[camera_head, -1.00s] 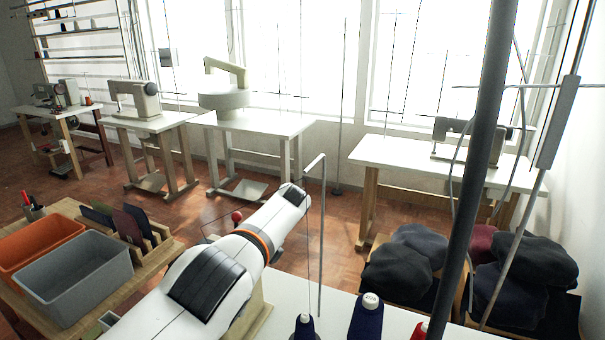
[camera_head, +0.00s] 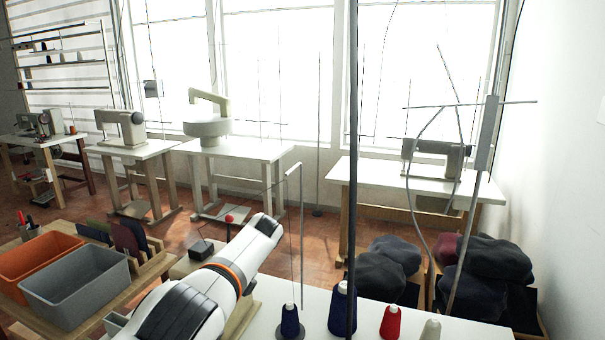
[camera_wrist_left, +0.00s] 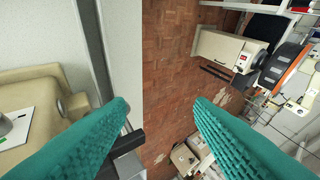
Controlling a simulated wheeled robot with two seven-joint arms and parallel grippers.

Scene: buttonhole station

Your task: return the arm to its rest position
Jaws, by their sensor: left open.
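My left gripper (camera_wrist_left: 162,108) shows in the left wrist view as two teal ribbed fingers, spread wide apart with nothing between them. Red-brown floor tiles lie beyond the gap. In the head view a white arm link with an orange ring and black cover, which looks like mine (camera_head: 228,270), reaches from the bottom left towards the middle. Neither gripper's fingers can be seen in the head view.
A white table at the front holds a dark blue cone (camera_head: 343,308), a red cone (camera_head: 390,322) and other cones. A dark pole (camera_head: 352,130) stands upright there. A grey bin (camera_head: 78,287) and orange bin (camera_head: 38,258) sit at left. Dark fabric bundles (camera_head: 380,275) lie at right.

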